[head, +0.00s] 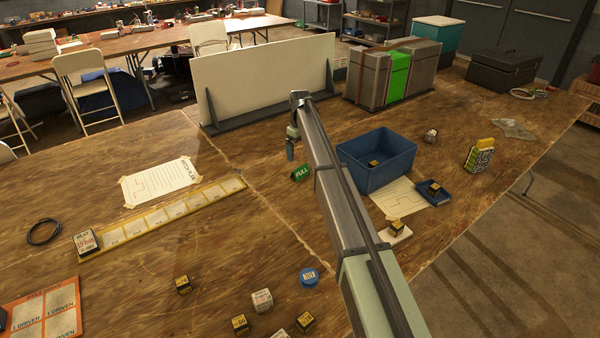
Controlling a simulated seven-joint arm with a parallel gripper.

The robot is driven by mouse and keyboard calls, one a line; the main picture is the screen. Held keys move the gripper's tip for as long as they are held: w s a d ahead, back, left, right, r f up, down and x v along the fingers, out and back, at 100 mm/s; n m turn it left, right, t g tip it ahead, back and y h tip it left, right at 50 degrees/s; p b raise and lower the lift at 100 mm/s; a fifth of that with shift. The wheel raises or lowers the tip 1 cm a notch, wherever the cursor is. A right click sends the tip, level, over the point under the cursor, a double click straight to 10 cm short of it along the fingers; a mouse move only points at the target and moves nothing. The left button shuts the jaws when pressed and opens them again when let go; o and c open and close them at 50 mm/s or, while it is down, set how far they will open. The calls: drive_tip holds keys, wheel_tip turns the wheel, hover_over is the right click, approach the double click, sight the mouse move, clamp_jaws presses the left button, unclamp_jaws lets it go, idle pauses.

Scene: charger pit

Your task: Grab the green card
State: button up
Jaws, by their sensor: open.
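The green card (302,173) is a small folded tent sign marked "FULL", standing on the wooden table just left of my arm and the blue bin. My gripper (290,154) points down behind the card and slightly to its left in the picture. It appears above the table and apart from the card. Its fingers are small in this view; it is open and nothing shows between them. The gap in depth between gripper and card is hard to judge.
A blue bin (377,162) stands right of the card, with a small blue tray (433,192) beside it. A white upright panel (265,82) stands behind. Several small cubes and a blue round puck (309,276) lie in front.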

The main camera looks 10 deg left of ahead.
sight(299, 168)
drive_tip(key=shift+s+a+f, duration=0.1)
drive_tip(key=shift+f, duration=2.25)
drive_tip(key=shift+s+f, duration=0.1)
drive_tip(key=shift+f, duration=2.25)
drive_tip(key=c, duration=0.8)
